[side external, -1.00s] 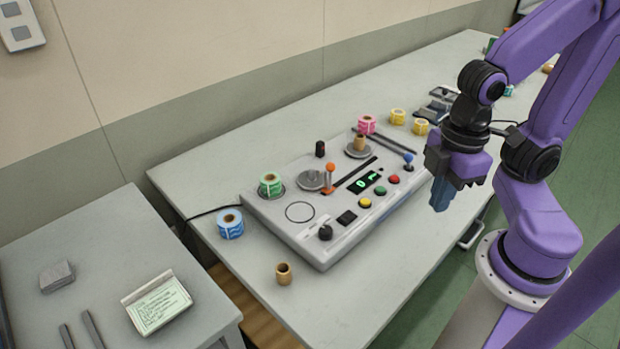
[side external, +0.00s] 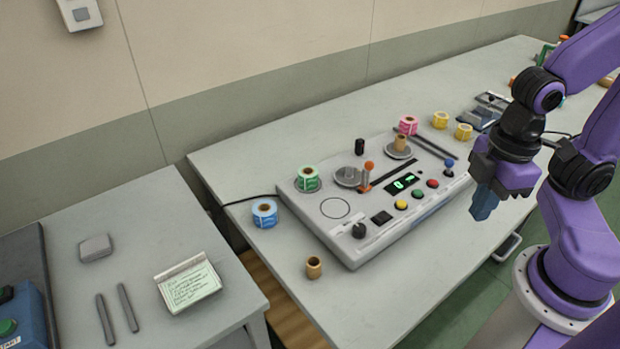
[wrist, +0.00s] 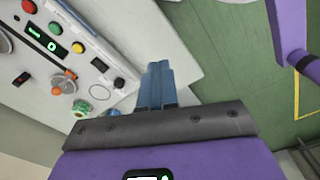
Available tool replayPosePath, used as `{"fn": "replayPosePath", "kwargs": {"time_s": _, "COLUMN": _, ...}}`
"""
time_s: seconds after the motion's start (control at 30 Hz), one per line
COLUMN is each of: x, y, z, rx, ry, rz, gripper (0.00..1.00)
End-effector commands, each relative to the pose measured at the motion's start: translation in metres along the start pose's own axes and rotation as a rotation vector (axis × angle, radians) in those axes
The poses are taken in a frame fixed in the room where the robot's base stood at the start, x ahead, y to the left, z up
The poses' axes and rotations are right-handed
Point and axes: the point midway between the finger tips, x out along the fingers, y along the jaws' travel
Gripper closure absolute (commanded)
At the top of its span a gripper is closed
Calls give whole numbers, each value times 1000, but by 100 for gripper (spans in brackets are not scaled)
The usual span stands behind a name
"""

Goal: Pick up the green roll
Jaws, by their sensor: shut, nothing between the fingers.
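The green roll (side external: 307,179) stands upright on a round seat at the left back of the grey rewinder (side external: 350,238). It has a brown core. In the wrist view the green roll (wrist: 83,106) shows small, left of the fingers. My gripper (side external: 481,215) has blue fingers, shut and empty, pointing down beyond the right front edge of the rewinder. It is well apart from the green roll, with the control panel between them. The shut fingers (wrist: 158,68) also show in the wrist view.
A blue roll (side external: 265,213) and a brown core (side external: 314,267) stand on the table near the rewinder. An orange-topped lever (side external: 368,170) rises right of the green roll. A pink roll (side external: 408,125) and two yellow rolls stand farther back. A side table (side external: 120,270) is left.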

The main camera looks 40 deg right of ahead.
Motion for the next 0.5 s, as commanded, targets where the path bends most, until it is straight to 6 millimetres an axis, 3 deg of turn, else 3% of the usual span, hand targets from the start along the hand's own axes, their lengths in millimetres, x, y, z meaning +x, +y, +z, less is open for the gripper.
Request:
{"fn": "replayPosePath", "kwargs": {"time_s": 0.03, "x": 0, "y": 0, "z": 0, "rx": 0, "ry": 0, "rz": 0, "gripper": 100}}
{"fn": "replayPosePath", "kwargs": {"time_s": 0.07, "x": 0, "y": 0, "z": 0, "rx": 0, "ry": 0, "rz": 0, "gripper": 90}}
{"fn": "replayPosePath", "kwargs": {"time_s": 0.3, "x": 0, "y": 0, "z": 0, "rx": 0, "ry": 0, "rz": 0, "gripper": 12}}
{"fn": "replayPosePath", "kwargs": {"time_s": 0.5, "x": 0, "y": 0, "z": 0, "rx": 0, "ry": 0, "rz": 0, "gripper": 10}}
